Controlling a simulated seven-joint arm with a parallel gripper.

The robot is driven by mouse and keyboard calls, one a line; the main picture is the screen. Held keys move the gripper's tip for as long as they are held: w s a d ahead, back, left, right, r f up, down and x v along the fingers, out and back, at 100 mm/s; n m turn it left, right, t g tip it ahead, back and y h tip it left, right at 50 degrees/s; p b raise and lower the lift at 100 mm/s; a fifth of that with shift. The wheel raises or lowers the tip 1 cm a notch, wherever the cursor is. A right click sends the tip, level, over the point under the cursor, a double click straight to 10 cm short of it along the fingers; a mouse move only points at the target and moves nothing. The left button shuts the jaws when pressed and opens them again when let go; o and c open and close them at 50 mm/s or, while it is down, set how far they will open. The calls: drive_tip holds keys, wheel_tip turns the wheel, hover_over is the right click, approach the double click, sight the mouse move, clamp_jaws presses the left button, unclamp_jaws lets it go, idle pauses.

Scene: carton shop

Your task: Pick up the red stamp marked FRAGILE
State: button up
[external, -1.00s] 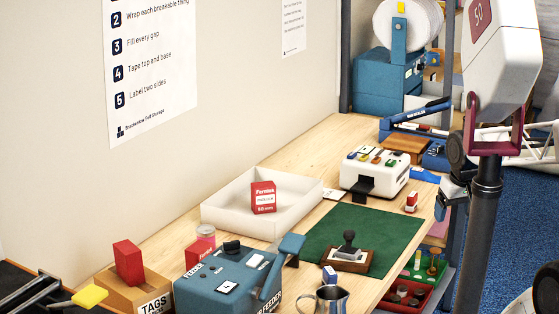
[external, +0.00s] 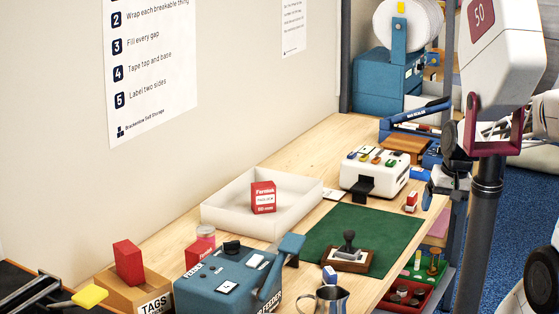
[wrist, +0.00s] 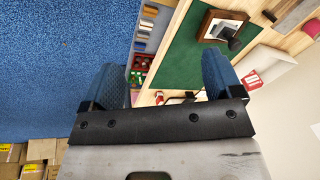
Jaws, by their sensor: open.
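A small red-and-white stamp (external: 411,201) stands on the wooden bench just beyond the right corner of the green mat; its lettering is too small to read. My gripper (external: 434,192) is at the bench's right edge, a short way right of that stamp in the external view, open and apart from it. In the wrist view my gripper (wrist: 165,78) has its two blue fingers spread wide with nothing held between them. Small red pieces show near the fingers there, partly hidden, and I cannot tell which is the stamp.
A dark-handled stamp on a wooden block (external: 348,250) sits on the green mat (external: 395,228). A small blue-and-white stamp (external: 330,275) and a metal jug (external: 327,299) are near the front. A white machine (external: 375,172) stands behind the red stamp. A white tray (external: 225,218) holds a red box (external: 263,197).

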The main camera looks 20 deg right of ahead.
drive_tip(key=w+f+m+y, duration=0.2)
drive_tip(key=w+m+y, duration=0.3)
drive_tip(key=w, duration=0.7)
drive_tip(key=m+t+y, duration=0.3)
drive_tip(key=m+t, duration=0.5)
drive_tip(key=m, duration=1.1)
approach(416, 200)
drive_tip(key=x, duration=0.3)
drive_tip(key=shift+w+a+f, duration=0.15)
drive_tip(key=shift+w+f, duration=0.05)
drive_tip(key=shift+w, duration=0.1)
drive_tip(key=shift+x, duration=1.25)
drive_tip(key=shift+x, duration=2.6)
